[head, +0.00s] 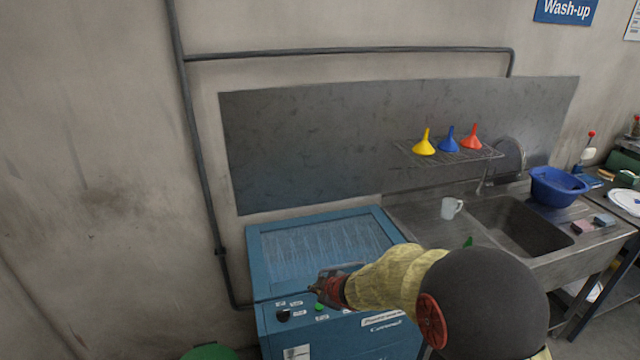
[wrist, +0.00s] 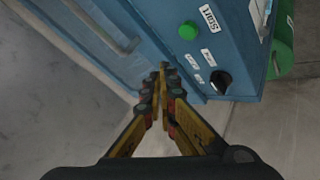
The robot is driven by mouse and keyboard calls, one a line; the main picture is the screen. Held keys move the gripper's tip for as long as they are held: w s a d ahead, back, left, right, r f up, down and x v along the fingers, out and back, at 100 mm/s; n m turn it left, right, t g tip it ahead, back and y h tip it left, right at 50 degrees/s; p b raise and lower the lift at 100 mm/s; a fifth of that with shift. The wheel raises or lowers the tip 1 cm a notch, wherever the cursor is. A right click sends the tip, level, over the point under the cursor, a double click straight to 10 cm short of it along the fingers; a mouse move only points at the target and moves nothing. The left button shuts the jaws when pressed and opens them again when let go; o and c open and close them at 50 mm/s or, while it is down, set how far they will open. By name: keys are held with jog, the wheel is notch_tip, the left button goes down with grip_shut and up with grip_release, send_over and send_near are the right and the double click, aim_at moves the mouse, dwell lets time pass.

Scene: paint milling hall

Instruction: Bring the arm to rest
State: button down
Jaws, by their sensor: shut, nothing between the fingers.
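My gripper (wrist: 162,72) is shut and empty in the wrist view, its fingertips together in front of the blue machine (wrist: 120,30). In the head view my gripper (head: 322,282) is at the front top edge of the blue machine (head: 252,262), above its control panel. A green button (wrist: 188,30) labelled Start and a black knob (wrist: 221,80) are on the panel near the fingertips in the wrist view. I cannot tell whether the gripper touches the machine. My arm hides part of the machine's right side.
A steel sink (head: 515,228) stands to the right, with a white mug (head: 451,208) and a blue basin (head: 557,187). Yellow (head: 425,146), blue (head: 449,142) and red (head: 472,139) funnels stand on a wire shelf. A green round object (head: 208,352) is on the floor at lower left.

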jog(key=s+d+f+m+g+h, duration=0.2)
jog(key=s+d+f+m+h, duration=0.15)
jog(key=d, duration=0.25)
jog(key=s+d+r+m+g+h, duration=0.2)
jog(key=s+d+r+m, duration=0.25)
jog(key=s+d, duration=0.5)
jog(key=s+d+r+m+b, duration=0.2)
jog(key=s+r, duration=0.6)
jog(key=s, duration=0.4)
jog(key=s+d+r+m+t+y+b, duration=0.1)
jog(key=s+r+m, duration=0.3)
jog(key=s+r, duration=0.5)
jog(key=s+d+b, duration=0.1)
jog(key=s, duration=0.2)
jog(key=shift+s+d+r+t, duration=0.15)
jog(key=shift+s+r+t, duration=0.05)
jog(key=shift+r+t, duration=0.1)
jog(key=shift+y, duration=0.25)
